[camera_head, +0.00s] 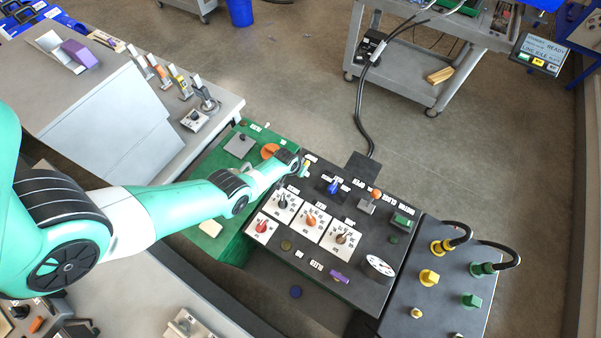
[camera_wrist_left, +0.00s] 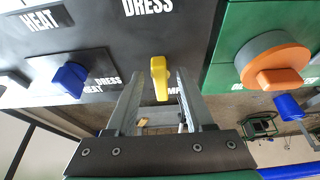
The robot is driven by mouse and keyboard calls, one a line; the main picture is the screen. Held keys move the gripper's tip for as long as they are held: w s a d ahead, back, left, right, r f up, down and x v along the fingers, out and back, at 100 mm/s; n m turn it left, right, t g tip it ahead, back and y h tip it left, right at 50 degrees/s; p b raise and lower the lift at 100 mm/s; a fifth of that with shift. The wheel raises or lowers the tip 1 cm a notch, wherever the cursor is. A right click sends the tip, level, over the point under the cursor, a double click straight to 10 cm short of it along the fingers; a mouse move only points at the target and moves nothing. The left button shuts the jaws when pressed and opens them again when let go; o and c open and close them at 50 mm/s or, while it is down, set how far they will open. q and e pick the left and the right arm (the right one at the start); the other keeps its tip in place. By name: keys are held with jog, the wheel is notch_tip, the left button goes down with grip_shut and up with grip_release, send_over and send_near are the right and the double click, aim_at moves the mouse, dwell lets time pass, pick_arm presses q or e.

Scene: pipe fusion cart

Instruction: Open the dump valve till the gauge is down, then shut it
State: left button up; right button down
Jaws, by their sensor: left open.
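A yellow lever (camera_wrist_left: 159,74) stands on the dark panel in the left wrist view, and the partly hidden label beside it shows the letters "MP". My left gripper (camera_wrist_left: 158,98) is open, with one finger on each side of the lever. I cannot tell whether either finger touches it. In the head view my left gripper (camera_head: 303,166) is at the upper left corner of the black control panel (camera_head: 300,255), at the small yellow lever. My right gripper is not in view.
A blue handle (camera_wrist_left: 70,78) is left of the lever, and an orange knob (camera_wrist_left: 274,66) on the green panel is right of it. Several dials and an orange-topped lever (camera_head: 376,194) crowd the black panel. A screen (camera_head: 540,54) stands at the upper right.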

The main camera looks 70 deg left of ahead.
pick_arm(q)
grip_shut()
